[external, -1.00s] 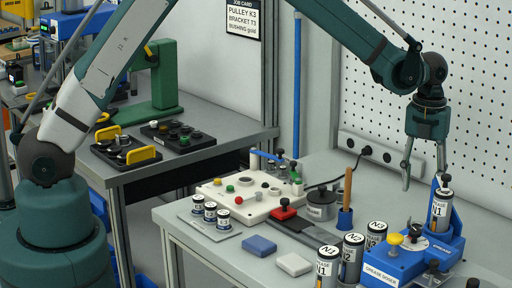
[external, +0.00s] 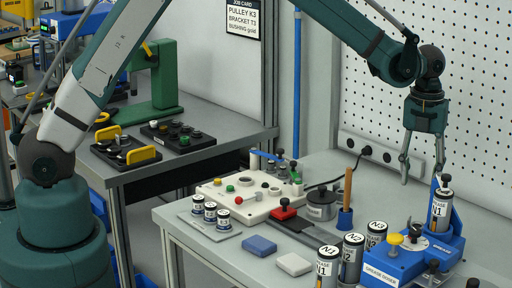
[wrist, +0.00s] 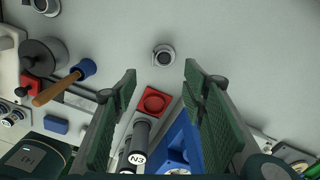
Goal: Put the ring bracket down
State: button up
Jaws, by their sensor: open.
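A small grey ring-shaped piece with a short tab (wrist: 164,55), which looks like the ring bracket, lies on the bare grey tabletop in the wrist view. I cannot make it out in the external view. My gripper (external: 421,178) is open and empty above the back right of the bench, beside the blue grease doser (external: 395,262). In the wrist view its two green-padded fingers (wrist: 160,72) stand wide apart, with the ring piece showing beyond the tips, between them. The fingers do not touch it.
A grease can (external: 440,208) stands upright in the doser, close to my right finger. Several more cans (external: 352,258) stand left of it. A wooden-handled tool (external: 347,190) rises from the bench. The perforated wall (external: 460,80) is behind. Tabletop around the ring piece is clear.

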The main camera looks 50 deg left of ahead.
jog(key=s+a+r+n+t, duration=0.2)
jog(key=s+a+r+n, duration=0.55)
jog(key=a+r, duration=0.35)
jog(key=s+a+r+n+t, duration=0.1)
jog(key=s+a+r+n, duration=0.65)
jog(key=a+r, duration=0.3)
jog(key=s+a+n+t, duration=0.1)
jog(key=s+a+n, duration=0.4)
jog(key=s, duration=0.3)
jog(key=s+a+n+t, duration=0.1)
jog(key=s+a+n, duration=0.4)
jog(key=s, duration=0.4)
jog(key=s+a+f+n+t, duration=0.1)
jog(key=s+a+n+t, duration=0.1)
jog(key=s+a+n, duration=0.3)
jog(key=shift+s+a+n, duration=0.3)
jog(key=shift+s+n, duration=0.3)
jog(key=shift+s, duration=1.15)
jog(key=shift+f, duration=0.1)
